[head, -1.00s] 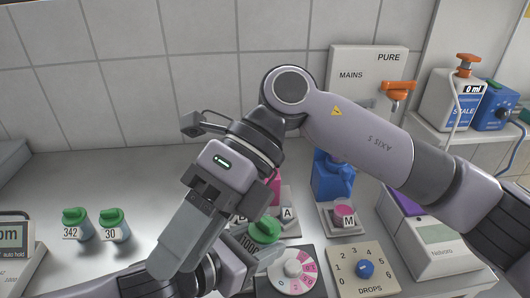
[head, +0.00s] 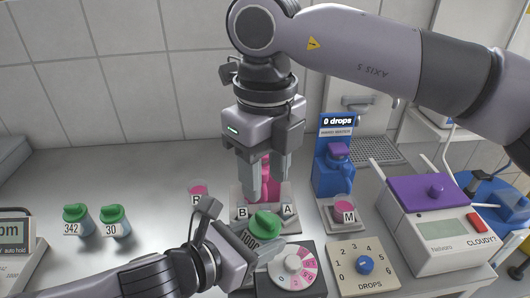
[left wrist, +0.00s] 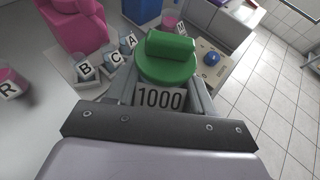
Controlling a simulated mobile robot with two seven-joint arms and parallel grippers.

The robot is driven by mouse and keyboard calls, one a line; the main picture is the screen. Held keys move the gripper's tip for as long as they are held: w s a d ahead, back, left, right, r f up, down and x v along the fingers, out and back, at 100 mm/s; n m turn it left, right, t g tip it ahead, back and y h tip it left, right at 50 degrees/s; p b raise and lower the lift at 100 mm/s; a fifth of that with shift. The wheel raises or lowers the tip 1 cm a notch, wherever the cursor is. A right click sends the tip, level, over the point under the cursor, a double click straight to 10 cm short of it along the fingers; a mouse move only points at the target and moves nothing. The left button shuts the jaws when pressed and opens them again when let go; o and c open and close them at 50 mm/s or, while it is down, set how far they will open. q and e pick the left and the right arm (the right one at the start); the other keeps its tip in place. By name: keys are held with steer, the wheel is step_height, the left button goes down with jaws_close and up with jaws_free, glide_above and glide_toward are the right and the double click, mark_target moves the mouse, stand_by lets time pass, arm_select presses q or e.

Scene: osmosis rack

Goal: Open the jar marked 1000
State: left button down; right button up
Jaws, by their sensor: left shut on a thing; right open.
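The jar marked 1000 (head: 265,223) has a green lid with a raised grip, and the lid is on it. My left gripper (head: 250,252) is shut on the jar's body from the lower left. In the left wrist view the jar (left wrist: 166,65) stands between the two fingers with its 1000 label facing the camera. My right gripper (head: 266,192) is open, pointing down just above and behind the green lid in the head view. It appears empty and does not show in the left wrist view.
Green-lidded jars 342 (head: 77,221) and 30 (head: 115,221) stand at left. A pink device (head: 268,172) is behind the right gripper. A pink dial (head: 292,264) and a drops panel (head: 364,266) lie right of the jar.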

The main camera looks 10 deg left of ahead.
mark_target(265, 219)
step_height(265, 219, down, 8)
steer(key=shift+f, duration=0.2)
jaws_close()
steer(key=shift+r, duration=0.15)
stand_by(0.6)
steer(key=shift+r, duration=1)
steer(key=shift+r, duration=2)
